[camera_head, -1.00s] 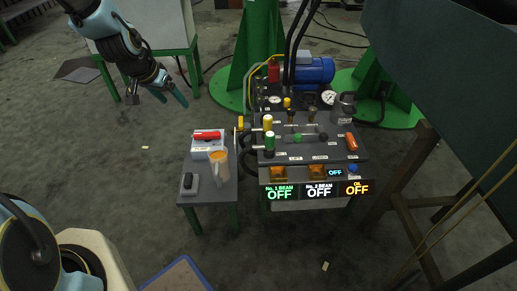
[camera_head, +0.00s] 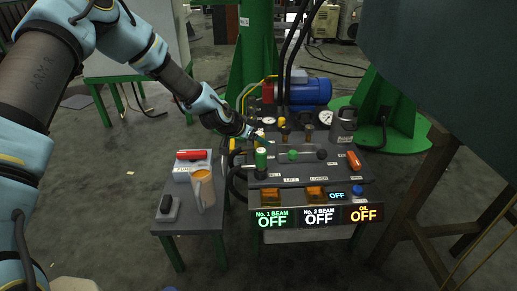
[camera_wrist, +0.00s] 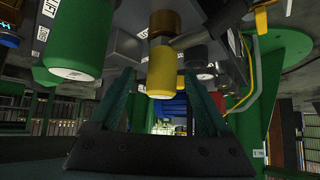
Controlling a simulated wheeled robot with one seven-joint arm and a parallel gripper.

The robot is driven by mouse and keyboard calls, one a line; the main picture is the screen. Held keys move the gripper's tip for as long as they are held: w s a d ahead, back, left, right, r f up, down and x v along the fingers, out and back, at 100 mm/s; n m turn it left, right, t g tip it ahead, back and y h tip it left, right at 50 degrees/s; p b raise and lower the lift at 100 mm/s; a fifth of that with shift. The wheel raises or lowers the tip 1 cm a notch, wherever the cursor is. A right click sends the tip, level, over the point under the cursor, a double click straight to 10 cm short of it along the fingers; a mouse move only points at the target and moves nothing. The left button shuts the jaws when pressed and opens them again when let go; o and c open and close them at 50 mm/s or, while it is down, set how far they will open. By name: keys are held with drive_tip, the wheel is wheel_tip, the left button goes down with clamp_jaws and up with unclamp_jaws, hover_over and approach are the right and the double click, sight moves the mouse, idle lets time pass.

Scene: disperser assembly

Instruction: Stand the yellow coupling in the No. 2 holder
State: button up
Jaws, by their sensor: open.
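The yellow coupling (camera_wrist: 160,70) shows in the wrist view with a brass-brown collar at one end, seemingly upside down in that picture. It lies between and just beyond the fingertips of my gripper (camera_wrist: 160,82), which is open with a gap on both sides. In the head view my gripper (camera_head: 256,135) is over the back left of the control panel and largely covers the coupling. The green coupling (camera_head: 261,158) stands just in front; it is also large at left in the wrist view (camera_wrist: 72,45).
The panel (camera_head: 275,179) also carries levers, a red-orange handle (camera_head: 354,160) and a grey jug-like can (camera_head: 343,125). A blue motor (camera_head: 310,91) stands behind.

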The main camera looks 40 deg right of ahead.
drive_tip(key=b+x, duration=0.1)
drive_tip(key=x, duration=0.4)
drive_tip(key=shift+w+f+b, duration=0.15)
drive_tip(key=shift+b, duration=0.15)
clamp_jaws()
idle(0.4)
drive_tip(key=shift+d, duration=0.1)
